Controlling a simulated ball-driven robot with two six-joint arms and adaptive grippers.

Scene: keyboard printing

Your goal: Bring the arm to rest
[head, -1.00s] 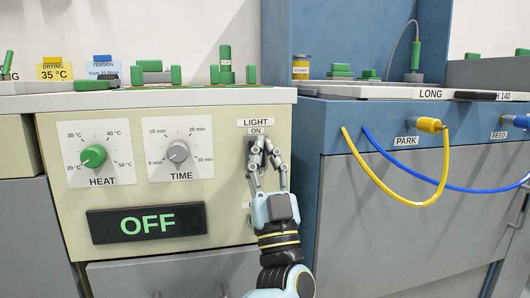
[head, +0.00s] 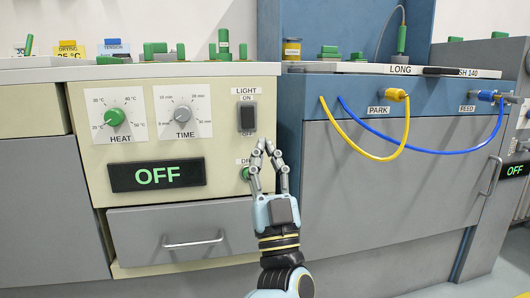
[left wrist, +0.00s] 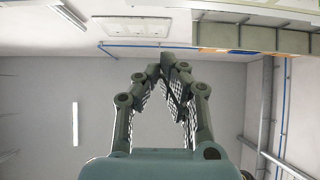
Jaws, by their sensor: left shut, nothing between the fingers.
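My left gripper (head: 265,148) is shut and empty, pointing up in front of the cream control panel (head: 225,165) in the head view. Its fingertips appear just below the black LIGHT switch (head: 247,116), apart from it in the picture. The fingers partly cover a green button (head: 245,174) with a label starting "DR". In the left wrist view the gripper (left wrist: 170,62) shows its fingers together against the ceiling and grey wall. My right gripper is not in view.
The panel has a HEAT knob (head: 115,117), a TIME knob (head: 183,114) and a display (head: 158,175) reading OFF. A drawer (head: 180,229) is below. On the right, a yellow cable (head: 372,155) and a blue cable (head: 440,152) hang from the blue cabinet (head: 340,88).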

